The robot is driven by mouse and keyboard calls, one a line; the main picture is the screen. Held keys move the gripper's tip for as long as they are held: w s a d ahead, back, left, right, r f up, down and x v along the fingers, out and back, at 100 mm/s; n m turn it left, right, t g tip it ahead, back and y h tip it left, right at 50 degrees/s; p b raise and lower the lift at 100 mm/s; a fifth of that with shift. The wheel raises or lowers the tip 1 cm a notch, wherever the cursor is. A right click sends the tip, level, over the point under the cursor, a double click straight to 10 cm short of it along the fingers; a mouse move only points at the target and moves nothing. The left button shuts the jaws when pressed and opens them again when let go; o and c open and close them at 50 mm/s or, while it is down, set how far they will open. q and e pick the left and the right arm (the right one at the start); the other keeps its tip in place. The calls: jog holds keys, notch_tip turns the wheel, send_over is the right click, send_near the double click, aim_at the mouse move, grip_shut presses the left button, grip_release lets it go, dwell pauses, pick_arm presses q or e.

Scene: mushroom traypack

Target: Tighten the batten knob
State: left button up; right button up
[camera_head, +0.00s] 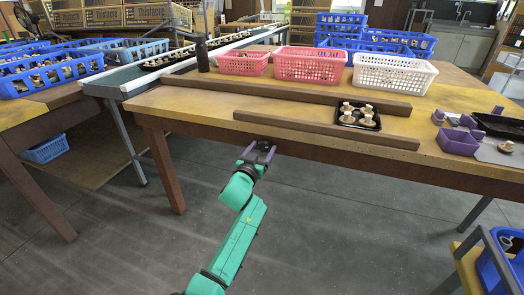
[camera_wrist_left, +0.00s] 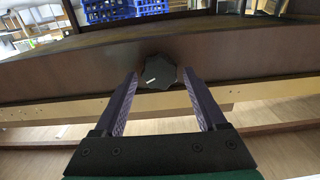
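The batten knob (camera_wrist_left: 158,71) is a dark lobed knob with a white mark, on the front face of a brown wooden board in the left wrist view. My left gripper (camera_head: 262,149) is at the table's front edge in the head view. In the wrist view its two purple fingers are apart, with the knob between or just beyond their tips; contact cannot be told. The knob is not discernible in the head view. The front batten (camera_head: 320,134) lies along the table edge, and a longer batten (camera_head: 285,89) lies behind it. My right gripper is not in view.
A black tray of mushrooms (camera_head: 359,124) sits between the battens. Pink baskets (camera_head: 310,66) and a white basket (camera_head: 392,76) stand behind. The floor before the table is open around my arm.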

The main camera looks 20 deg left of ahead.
pick_arm(q)
grip_shut()
